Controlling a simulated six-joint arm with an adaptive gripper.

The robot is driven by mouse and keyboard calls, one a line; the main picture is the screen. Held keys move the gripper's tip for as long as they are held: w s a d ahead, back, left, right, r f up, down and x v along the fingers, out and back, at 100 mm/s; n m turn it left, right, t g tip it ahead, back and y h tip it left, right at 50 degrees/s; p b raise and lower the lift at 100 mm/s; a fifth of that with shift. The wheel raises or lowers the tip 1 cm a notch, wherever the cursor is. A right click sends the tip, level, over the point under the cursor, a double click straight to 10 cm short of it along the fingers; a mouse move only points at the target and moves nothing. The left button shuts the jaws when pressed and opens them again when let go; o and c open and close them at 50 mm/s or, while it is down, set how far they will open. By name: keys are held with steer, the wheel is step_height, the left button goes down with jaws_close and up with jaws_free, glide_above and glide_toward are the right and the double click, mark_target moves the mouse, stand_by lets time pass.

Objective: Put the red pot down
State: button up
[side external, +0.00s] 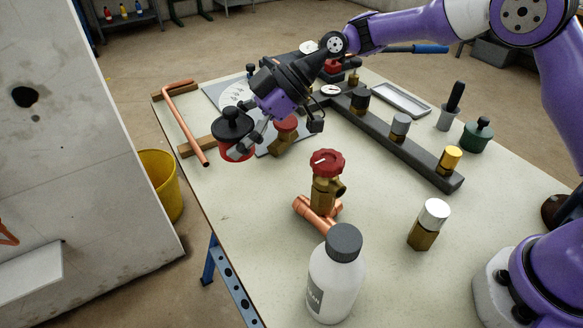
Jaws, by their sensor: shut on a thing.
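The red pot (236,152) has a black lid with a knob and shows at the left part of the table, near its left edge. My gripper (246,143) is shut on the red pot from its right side. The pot looks upright. Whether its base touches the table or hangs over it cannot be told from this view. The gripper fingers hide part of the pot's right side.
A copper pipe (184,118) lies left of the pot by the table edge (215,225). A red-knobbed brass valve (326,180), a white bottle (337,280) and a dark rail (410,150) with knobs stand nearby. Bare tabletop (245,200) lies in front of the pot.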

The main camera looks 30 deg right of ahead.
mark_target(241, 198)
steer(key=shift+s+a+n+g, duration=0.2)
steer(key=shift+a+n+g, duration=0.1)
steer(key=shift+a+n, duration=0.1)
steer(key=shift+s+a+f, duration=0.1)
steer(key=shift+a+f, duration=0.05)
steer(key=shift+f, duration=0.2)
step_height(241, 198, down, 10)
steer(key=shift+r, duration=0.25)
steer(key=o, duration=1.3)
steer(key=shift+f, duration=0.15)
steer(key=shift+o, duration=0.2)
